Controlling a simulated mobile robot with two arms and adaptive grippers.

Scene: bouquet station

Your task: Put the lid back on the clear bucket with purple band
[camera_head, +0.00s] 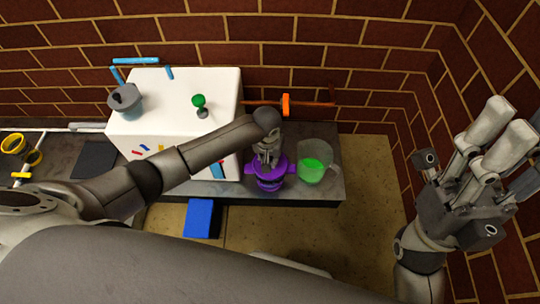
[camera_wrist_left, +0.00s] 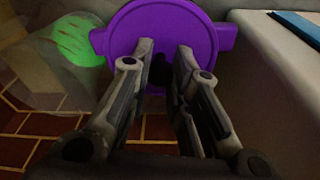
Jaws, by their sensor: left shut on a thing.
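A round purple lid with side tabs (camera_wrist_left: 212,38) faces the left wrist camera. My left gripper (camera_wrist_left: 160,68) is shut on the dark knob at its middle. In the head view my left gripper (camera_head: 267,152) points down at the purple lid (camera_head: 283,168) near the counter's front edge. The bucket with its purple band (camera_head: 269,184) shows just below the lid, mostly hidden by it and the gripper. I cannot tell whether the lid touches the rim. My right gripper (camera_head: 509,118) is raised at the right, empty, with its fingers apart.
A clear jug with green contents (camera_head: 313,172) stands close to the right of the bucket. A white box (camera_head: 185,95) stands to the left, with a grey container and green item on top. A blue block (camera_head: 201,218) is below the counter edge.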

